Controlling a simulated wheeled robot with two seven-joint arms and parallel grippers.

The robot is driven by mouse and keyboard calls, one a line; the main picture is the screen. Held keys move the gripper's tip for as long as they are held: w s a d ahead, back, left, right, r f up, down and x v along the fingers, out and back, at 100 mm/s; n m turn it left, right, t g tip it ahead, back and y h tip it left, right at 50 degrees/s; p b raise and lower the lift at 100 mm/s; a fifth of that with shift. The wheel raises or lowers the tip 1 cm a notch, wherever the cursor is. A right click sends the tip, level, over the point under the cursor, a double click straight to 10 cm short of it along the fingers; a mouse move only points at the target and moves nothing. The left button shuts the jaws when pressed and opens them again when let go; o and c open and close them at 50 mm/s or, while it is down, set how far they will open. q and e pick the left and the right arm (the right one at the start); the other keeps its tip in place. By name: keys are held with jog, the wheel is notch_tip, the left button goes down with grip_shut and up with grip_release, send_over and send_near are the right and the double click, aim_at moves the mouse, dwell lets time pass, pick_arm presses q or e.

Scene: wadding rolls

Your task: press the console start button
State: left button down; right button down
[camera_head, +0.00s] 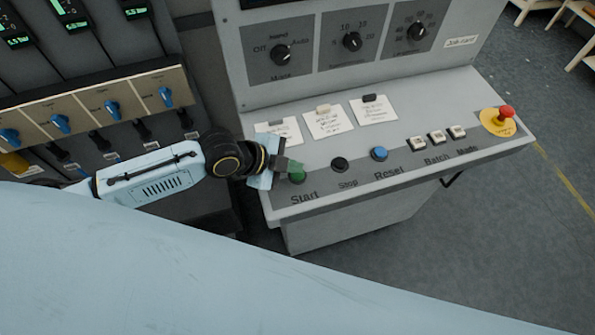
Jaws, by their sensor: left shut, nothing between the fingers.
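The green start button (297,175) sits at the left end of the console's sloping panel (420,188), above the printed word "Start". My left gripper (290,166) comes in from the left and is shut, with nothing in it. Its fingertips are at the green button and hide part of its top. I cannot tell whether they touch it or press it down. My right gripper is not in view.
A black stop button (340,164) and a blue reset button (379,153) sit to the right. A red emergency button (506,113) on a yellow base is at the far right. Note cards lie behind. A rack with blue valves (112,107) stands left.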

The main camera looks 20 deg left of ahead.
aim_at(293, 175)
pick_arm(q)
jog(key=shift+f, duration=0.3)
jog(key=shift+f+b, duration=0.35)
jog(key=shift+f, duration=0.1)
dwell(0.5)
dwell(0.3)
jog(key=shift+r+p, duration=0.85)
jog(key=shift+p, duration=0.05)
notch_tip(293, 175, up, 5)
jog(key=p, duration=0.5)
jog(key=shift+r, duration=0.1)
dwell(0.5)
